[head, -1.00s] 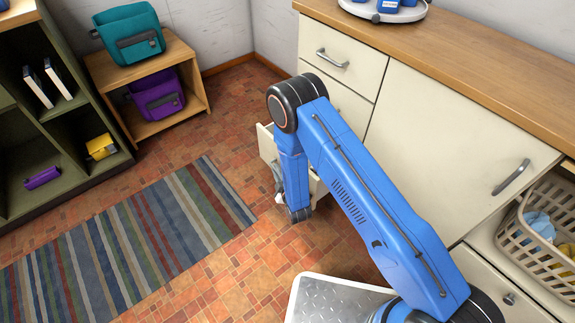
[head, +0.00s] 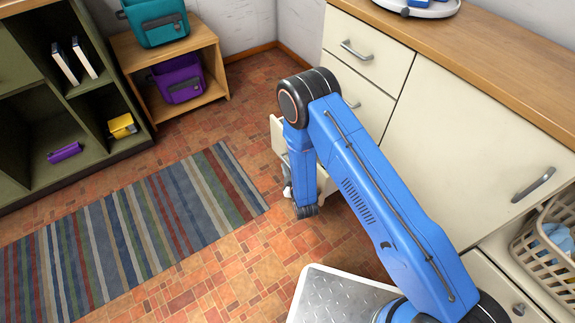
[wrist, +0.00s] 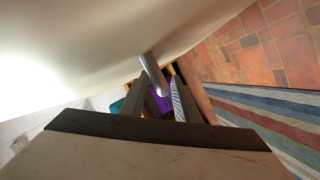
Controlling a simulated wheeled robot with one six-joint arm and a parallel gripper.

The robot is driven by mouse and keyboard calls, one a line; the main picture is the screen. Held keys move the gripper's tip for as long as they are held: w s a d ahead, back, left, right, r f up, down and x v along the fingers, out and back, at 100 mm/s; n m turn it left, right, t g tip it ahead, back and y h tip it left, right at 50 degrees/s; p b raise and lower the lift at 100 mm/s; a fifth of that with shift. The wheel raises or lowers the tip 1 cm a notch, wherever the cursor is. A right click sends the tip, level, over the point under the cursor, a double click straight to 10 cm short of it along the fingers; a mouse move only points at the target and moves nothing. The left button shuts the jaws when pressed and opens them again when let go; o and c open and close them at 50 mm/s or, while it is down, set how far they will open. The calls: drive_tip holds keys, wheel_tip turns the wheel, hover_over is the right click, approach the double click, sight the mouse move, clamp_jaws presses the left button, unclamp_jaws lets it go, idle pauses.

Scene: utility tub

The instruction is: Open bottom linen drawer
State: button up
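The bottom linen drawer (head: 278,136) is a cream drawer pulled part way out at the lower left of the cabinet; my blue arm hides most of it. Its grey bar handle (wrist: 151,70) shows between the fingers of my gripper (wrist: 158,92) in the wrist view. The fingers are close about the bar, and the cream drawer front fills the upper left there. In the head view, my gripper (head: 288,190) is low at the drawer front, partly hidden behind my arm.
Two closed drawers (head: 368,60) are above, beside a large cabinet door (head: 470,140). A striped rug (head: 130,230) lies on the tiled floor in front. An olive shelf (head: 110,70) and wooden stand (head: 215,60) stand left. A laundry basket (head: 540,255) is at right.

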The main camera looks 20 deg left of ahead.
drive_tip(key=v, duration=1.7)
drive_tip(key=shift+s, duration=0.15)
drive_tip(key=shift+d, duration=0.15)
